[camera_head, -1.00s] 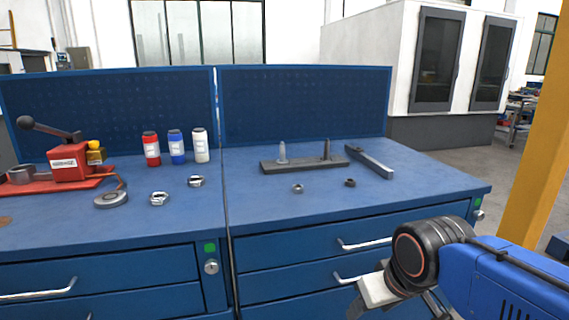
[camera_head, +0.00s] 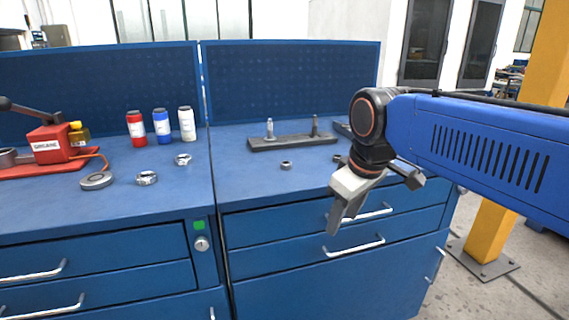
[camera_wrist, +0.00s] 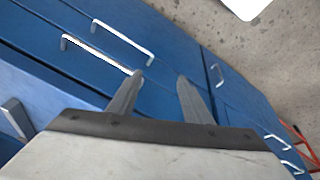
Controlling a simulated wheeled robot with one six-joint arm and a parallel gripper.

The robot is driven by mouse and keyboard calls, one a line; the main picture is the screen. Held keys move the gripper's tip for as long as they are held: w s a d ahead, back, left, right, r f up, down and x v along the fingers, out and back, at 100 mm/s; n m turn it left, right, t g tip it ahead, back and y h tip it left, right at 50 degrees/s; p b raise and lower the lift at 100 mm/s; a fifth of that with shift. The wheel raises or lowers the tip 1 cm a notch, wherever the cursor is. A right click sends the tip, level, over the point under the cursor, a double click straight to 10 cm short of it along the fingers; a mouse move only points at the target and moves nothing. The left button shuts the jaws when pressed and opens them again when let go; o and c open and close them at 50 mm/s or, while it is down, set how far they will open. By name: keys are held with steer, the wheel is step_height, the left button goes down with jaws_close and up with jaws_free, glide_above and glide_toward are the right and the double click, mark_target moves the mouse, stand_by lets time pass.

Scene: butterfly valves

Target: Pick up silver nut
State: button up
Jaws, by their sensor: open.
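The silver nut (camera_head: 286,165) lies on the right half of the blue workbench top, in front of a dark fixture bar. A darker nut (camera_head: 338,160) lies to its right, partly hidden by my arm. My gripper (camera_head: 337,222) hangs in front of the bench's drawers, to the right of the silver nut and nearer to the camera, with its fingers pointing down. In the wrist view my gripper (camera_wrist: 160,78) has its two fingers apart with nothing between them, against blue drawer fronts. No nut shows in the wrist view.
The fixture bar (camera_head: 292,142) carries two upright studs. Red, blue and white bottles (camera_head: 162,127), metal ring parts (camera_head: 147,178) and a red grease device (camera_head: 48,145) stand on the left half. Drawer handles (camera_head: 355,246) stick out near my gripper. A yellow post (camera_head: 497,225) stands at right.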

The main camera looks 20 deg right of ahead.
steer(key=w+a+r+n+g, duration=0.2)
steer(key=w+a+r+n, duration=0.1)
steer(key=w+r+n, duration=0.7)
steer(key=w+a+r+n+g, duration=0.25)
steer(key=w+r+n, duration=0.25)
steer(key=w+r, duration=0.75)
glide_above(286, 165)
steer(key=w, duration=0.2)
steer(key=shift+t, duration=0.45)
steer(key=f, duration=1.2)
steer(key=shift+s+d+f, duration=0.1)
steer(key=shift+d+f, duration=0.05)
steer(key=shift+d, duration=0.25)
steer(key=shift+s+a+f, duration=0.1)
steer(key=shift+s+f, duration=0.05)
steer(key=shift+f, duration=1.15)
steer(key=shift+s+a+f, duration=0.1)
steer(key=shift+f, duration=1.2)
steer(key=shift+c, duration=0.3)
jaws_close()
